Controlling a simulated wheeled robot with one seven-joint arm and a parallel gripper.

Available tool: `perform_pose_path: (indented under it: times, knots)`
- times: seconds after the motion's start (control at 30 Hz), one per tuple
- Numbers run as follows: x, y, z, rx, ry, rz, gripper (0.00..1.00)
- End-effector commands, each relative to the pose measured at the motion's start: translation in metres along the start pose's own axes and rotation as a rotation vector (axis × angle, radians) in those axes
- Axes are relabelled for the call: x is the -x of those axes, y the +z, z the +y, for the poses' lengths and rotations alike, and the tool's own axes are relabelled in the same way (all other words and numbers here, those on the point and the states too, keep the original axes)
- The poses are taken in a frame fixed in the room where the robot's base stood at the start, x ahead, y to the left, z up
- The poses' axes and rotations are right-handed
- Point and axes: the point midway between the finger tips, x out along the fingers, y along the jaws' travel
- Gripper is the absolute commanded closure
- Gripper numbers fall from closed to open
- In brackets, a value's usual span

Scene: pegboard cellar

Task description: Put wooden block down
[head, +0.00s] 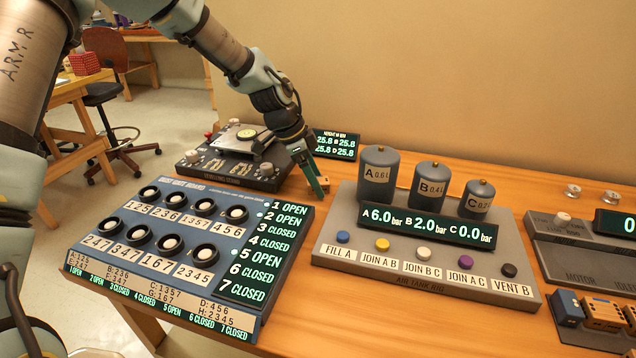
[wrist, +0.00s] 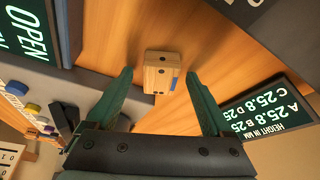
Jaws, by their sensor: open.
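The wooden block (wrist: 157,72) is small and pale, with dark dots on it and a bit of blue at its side. It appears to rest on the wooden bench top. In the head view the block (head: 323,183) shows small beside my fingers, partly hidden by them. My gripper (head: 314,188) points down at the bench between the consoles. In the wrist view my gripper (wrist: 159,74) is open, one green finger on each side of the block, with visible gaps. The block sits near the fingertips, and I see no finger touching it.
The switch board (head: 180,245) lies left, the tank rig (head: 420,270) right, and a grey levelling console (head: 225,168) behind left. A height display (head: 335,145) stands behind my gripper. A narrow strip of bare bench (head: 300,225) runs between the board and the rig.

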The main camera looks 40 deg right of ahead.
Motion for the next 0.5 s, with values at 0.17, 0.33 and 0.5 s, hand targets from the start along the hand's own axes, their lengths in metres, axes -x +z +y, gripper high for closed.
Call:
perform_pose_path:
  times: [0.17,0.33,0.5]
  knots:
    - [0.0002,0.0,-0.0002,0.0,0.0,0.0,0.21]
    - [0.0004,0.0,-0.0002,0.0,0.0,0.0,0.4]
    - [0.0005,0.0,-0.0002,0.0,0.0,0.0,0.59]
